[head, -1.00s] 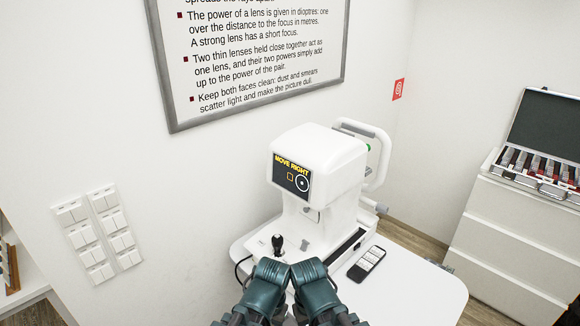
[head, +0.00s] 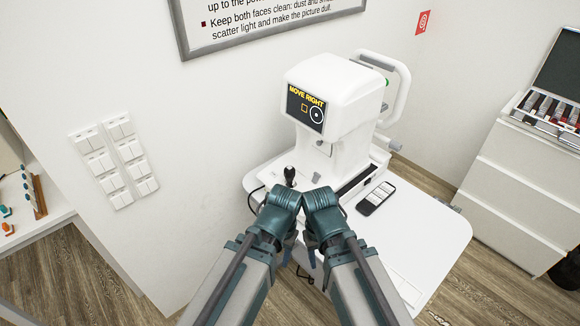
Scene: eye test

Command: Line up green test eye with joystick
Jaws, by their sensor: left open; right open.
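The white eye-test machine (head: 335,100) stands on a white table. Its screen (head: 305,109) reads "MOVE RIGHT" and shows an orange square left of a white circle with a central dot. The black joystick (head: 290,176) stands on the machine's base, just beyond my arms. A small green part, likely the green test eye (head: 387,82), shows at the machine's far side, mostly hidden behind the housing. My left gripper (head: 290,241) and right gripper (head: 312,256) are open, close together, below my bent arms and largely hidden by them. Neither touches the joystick.
A phone-like handset (head: 376,198) lies on the white table (head: 435,235), right of the machine. A white drawer cabinet (head: 525,180) with an open lens case (head: 548,112) stands at right. Wall switches (head: 115,165) and a shelf (head: 35,228) are at left.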

